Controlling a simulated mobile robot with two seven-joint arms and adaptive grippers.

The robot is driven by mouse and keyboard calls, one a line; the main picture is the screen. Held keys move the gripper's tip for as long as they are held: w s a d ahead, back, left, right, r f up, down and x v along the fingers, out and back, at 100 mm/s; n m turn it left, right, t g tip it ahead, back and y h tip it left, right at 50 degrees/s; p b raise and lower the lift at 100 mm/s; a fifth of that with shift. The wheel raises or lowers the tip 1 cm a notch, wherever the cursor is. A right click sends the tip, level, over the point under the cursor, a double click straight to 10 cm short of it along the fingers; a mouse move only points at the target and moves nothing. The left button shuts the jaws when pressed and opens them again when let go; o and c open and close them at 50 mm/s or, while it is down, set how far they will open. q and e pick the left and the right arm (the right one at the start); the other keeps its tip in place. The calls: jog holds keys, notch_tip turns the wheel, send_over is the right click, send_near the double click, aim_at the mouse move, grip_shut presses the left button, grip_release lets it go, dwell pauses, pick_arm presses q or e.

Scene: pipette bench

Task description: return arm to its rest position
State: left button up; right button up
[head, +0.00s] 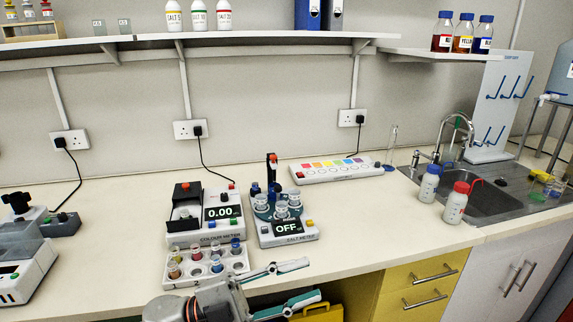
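My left gripper (311,279) is low in the middle of the head view, at the front edge of the bench. Its two fingers point right and are spread apart, with nothing between them. Its wrist is just in front of a white rack (176,284) of small coloured vials, and I cannot tell whether they touch. The salt meter (288,238), reading OFF, stands beyond the fingers. My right gripper is not in view.
A colour meter (205,238) reading 0.00 stands behind the rack. A white strip with coloured squares (335,170) lies farther back. Two wash bottles (455,205) stand by the sink (490,200). The bench (370,225) right of the salt meter is clear. A yellow drawer unit (420,285) is below.

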pick_arm(q)
jog(key=w+a+f+n+t+y, duration=0.3)
jog(key=a+f+n+t+y, duration=0.35)
jog(key=f+n, duration=0.25)
jog(key=w+a+f+n+t+y, duration=0.3)
jog(key=a+f+n+t+y, duration=0.3)
jog(key=f+n+t, duration=0.25)
jog(key=s+a+f+n+g+y, duration=0.3)
jog(key=s+a+f, duration=0.2)
jog(key=s+f, duration=0.3)
jog(key=s+a+f+n+g+y, duration=0.3)
jog(key=s+f, duration=0.4)
jog(key=f, duration=0.7)
jog(key=a+y, duration=0.1)
jog(key=a, duration=0.1)
jog(key=shift+s+a+f+g, duration=0.35)
jog(key=shift+a+g, duration=0.05)
